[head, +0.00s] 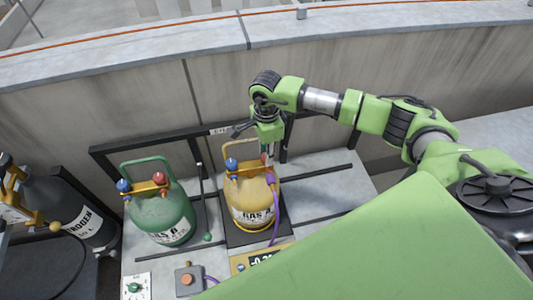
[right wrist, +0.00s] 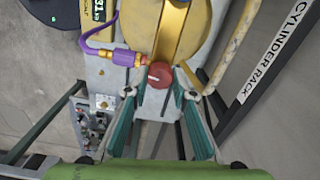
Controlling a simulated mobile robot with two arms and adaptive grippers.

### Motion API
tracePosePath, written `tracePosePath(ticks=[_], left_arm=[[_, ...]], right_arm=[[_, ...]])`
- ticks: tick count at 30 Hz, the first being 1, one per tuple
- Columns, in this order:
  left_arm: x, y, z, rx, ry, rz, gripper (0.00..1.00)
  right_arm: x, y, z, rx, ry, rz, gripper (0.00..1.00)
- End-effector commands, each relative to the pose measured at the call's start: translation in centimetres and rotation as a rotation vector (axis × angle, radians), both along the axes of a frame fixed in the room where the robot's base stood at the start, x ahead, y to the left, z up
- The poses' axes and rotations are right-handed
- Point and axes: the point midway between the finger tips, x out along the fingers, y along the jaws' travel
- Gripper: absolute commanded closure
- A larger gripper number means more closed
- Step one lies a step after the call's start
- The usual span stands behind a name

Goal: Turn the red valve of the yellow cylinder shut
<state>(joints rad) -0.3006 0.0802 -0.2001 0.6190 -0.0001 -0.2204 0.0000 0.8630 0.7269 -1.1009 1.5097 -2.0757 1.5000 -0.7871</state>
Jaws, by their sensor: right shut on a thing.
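The yellow cylinder (head: 250,205), labelled GAS A, stands upright on a dark scale platform. Its blue valve (head: 231,163) is on the left of the top; its red valve is on the right, largely hidden by my gripper in the head view. The round red valve (right wrist: 160,76) shows clearly in the right wrist view, beside the purple hose fitting (right wrist: 124,57). My right gripper (head: 268,155) reaches down from above. In the right wrist view its fingers (right wrist: 160,94) stand on either side of the red valve, shut on it. My left gripper is not in view.
A green cylinder (head: 160,212) with blue and red valves stands left of the yellow one. A dark nitrogen cylinder (head: 75,210) is at the far left. The black rack rail (head: 215,137) runs behind. A purple hose (head: 276,222) hangs down the yellow cylinder's right side.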

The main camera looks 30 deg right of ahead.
Motion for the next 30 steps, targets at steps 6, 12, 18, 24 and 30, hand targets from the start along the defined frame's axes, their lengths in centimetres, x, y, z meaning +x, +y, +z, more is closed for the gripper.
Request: tracePosePath(ticks=[6,12,18,24,30], left_arm=[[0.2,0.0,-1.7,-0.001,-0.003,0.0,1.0],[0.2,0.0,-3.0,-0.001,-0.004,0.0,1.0],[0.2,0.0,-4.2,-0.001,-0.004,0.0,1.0],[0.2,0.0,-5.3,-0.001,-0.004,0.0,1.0],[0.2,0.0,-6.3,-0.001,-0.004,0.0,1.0]], right_arm=[[0.0,0.0,-0.3,0.001,-0.001,-0.168,0.97],[0.0,0.0,-0.4,0.0,-0.001,-0.358,0.97],[0.1,0.0,-0.3,0.001,-0.001,-0.548,0.97],[0.1,0.0,-0.3,0.002,-0.001,-0.738,0.97],[0.1,0.0,-0.3,0.0,-0.001,-0.928,0.97]])
